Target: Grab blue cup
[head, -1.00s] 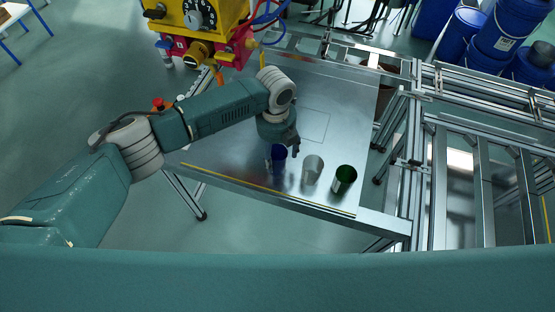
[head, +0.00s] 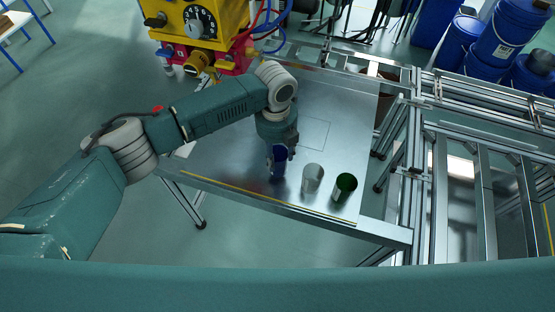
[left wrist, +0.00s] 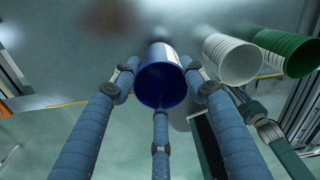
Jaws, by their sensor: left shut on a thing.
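The blue cup (head: 280,154) is at the gripper's tip over the metal table, and it also shows between the fingers in the left wrist view (left wrist: 161,78). My left gripper (head: 279,147) reaches down from above and is shut on the blue cup, its fingers on either side of it (left wrist: 160,92). The cup seems slightly above the table, with a dark reflection below it. Fingers and wrist hide part of the cup in the head view. My right gripper is in neither view.
A white cup (head: 313,178) and a green cup (head: 344,187) stand to the right of the blue cup. The metal table (head: 240,160) has a yellow line near its front edge. A yellow machine (head: 205,22) stands at the back left. Aluminium frames (head: 480,100) stand at the right.

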